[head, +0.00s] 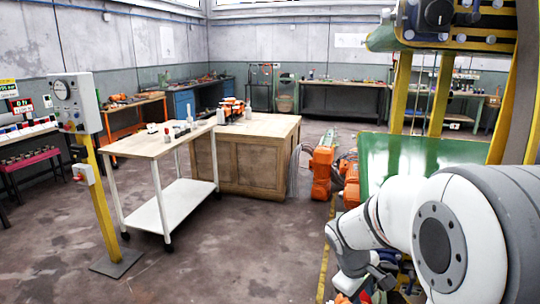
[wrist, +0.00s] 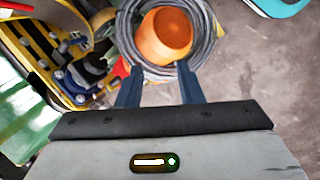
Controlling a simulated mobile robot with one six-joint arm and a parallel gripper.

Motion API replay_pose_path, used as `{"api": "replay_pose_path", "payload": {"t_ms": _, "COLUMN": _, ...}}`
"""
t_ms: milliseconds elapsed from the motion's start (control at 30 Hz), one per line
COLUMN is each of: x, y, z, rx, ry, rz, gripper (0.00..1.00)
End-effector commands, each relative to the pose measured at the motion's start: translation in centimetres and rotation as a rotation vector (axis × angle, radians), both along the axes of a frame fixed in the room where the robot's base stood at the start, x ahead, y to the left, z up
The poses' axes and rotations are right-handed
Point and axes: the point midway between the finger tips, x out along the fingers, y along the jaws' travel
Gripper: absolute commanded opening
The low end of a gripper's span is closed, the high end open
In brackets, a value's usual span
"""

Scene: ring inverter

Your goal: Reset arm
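My gripper (wrist: 158,70) shows in the wrist view with its two dark blue fingers apart and nothing held between them. Beyond the fingertips, lower down, are a coil of grey cable (wrist: 203,52) and an orange rounded part (wrist: 165,35). The fingers overlap them in the picture; I see no clear contact. In the head view my white and grey arm (head: 400,210) reaches in from the right and bends downward. Its end is low at the bottom edge, and the fingers cannot be made out there.
A green machine with yellow posts (head: 426,95) stands at the right, close to my arm. An orange robot arm (head: 321,172) is beside it. A white trolley (head: 175,205) and a wooden cabinet (head: 255,165) stand mid-left. A yellow control post (head: 105,200) is at left. The centre floor is clear.

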Motion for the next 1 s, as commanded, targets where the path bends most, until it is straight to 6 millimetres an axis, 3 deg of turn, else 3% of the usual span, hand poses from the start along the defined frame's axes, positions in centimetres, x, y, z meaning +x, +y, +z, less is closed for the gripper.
{"api": "replay_pose_path", "payload": {"t_ms": 33, "x": -1.6, "y": 0.6, "z": 3.0, "rx": 0.032, "ry": -0.036, "rz": -0.058, "gripper": 0.34}}
{"api": "replay_pose_path", "payload": {"t_ms": 100, "x": -3.8, "y": 1.4, "z": 5.3, "rx": 0.083, "ry": -0.075, "rz": -0.147, "gripper": 0.34}}
{"api": "replay_pose_path", "payload": {"t_ms": 300, "x": -9.9, "y": 4.0, "z": 10.7, "rx": 0.239, "ry": -0.172, "rz": -0.386, "gripper": 0.34}}
{"api": "replay_pose_path", "payload": {"t_ms": 400, "x": -12.4, "y": 5.2, "z": 12.5, "rx": 0.311, "ry": -0.205, "rz": -0.480, "gripper": 0.34}}
{"api": "replay_pose_path", "payload": {"t_ms": 600, "x": -15.2, "y": 6.5, "z": 13.9, "rx": 0.400, "ry": -0.234, "rz": -0.590, "gripper": 0.34}}
{"api": "replay_pose_path", "payload": {"t_ms": 1000, "x": -15.6, "y": 6.7, "z": 13.9, "rx": 0.414, "ry": -0.236, "rz": -0.608, "gripper": 0.34}}
